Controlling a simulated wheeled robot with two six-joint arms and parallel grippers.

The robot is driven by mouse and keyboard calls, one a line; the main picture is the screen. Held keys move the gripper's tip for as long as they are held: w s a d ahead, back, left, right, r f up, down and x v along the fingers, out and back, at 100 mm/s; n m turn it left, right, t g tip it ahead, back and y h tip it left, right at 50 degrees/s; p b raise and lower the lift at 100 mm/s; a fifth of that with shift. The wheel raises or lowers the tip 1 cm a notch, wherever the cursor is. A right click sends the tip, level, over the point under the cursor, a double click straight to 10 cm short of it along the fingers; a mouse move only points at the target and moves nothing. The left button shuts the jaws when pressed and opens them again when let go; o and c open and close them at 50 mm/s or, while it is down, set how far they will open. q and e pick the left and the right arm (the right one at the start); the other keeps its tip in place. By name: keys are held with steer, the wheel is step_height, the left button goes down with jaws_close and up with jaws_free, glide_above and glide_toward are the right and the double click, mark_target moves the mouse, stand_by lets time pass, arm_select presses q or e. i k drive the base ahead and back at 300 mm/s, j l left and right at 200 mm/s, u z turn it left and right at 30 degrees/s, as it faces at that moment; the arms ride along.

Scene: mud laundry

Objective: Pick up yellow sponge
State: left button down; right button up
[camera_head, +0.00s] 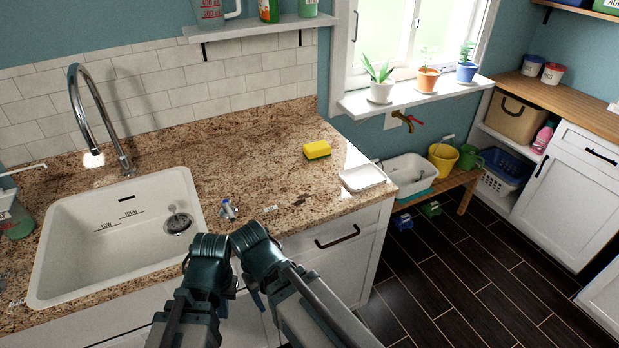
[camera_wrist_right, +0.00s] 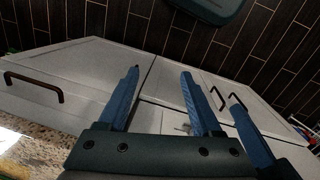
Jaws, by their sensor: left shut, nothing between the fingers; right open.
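The yellow sponge (camera_head: 317,149), with a green scouring side, lies on the granite counter (camera_head: 240,165) right of the sink, near the backsplash. Both my arms are low in front of the counter in the head view, well apart from the sponge. My left gripper (camera_head: 223,307) shows only in small part, low beside its arm, and it is shut and empty. My right gripper (camera_wrist_right: 161,72) is open and empty in the right wrist view, its blue fingers in front of white cabinet doors.
A white dish (camera_head: 363,177) lies right of the sponge near the counter edge. The curved tap (camera_head: 100,120) rises behind the sink. Counter around the sponge is mostly clear.

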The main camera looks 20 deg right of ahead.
mark_target(313, 151)
steer(key=i+l+u, duration=0.15)
steer(key=l+u, duration=0.15)
steer(key=l, duration=0.35)
steer(key=l+u, duration=0.3)
steer(key=l, duration=0.4)
steer(key=i, duration=0.05)
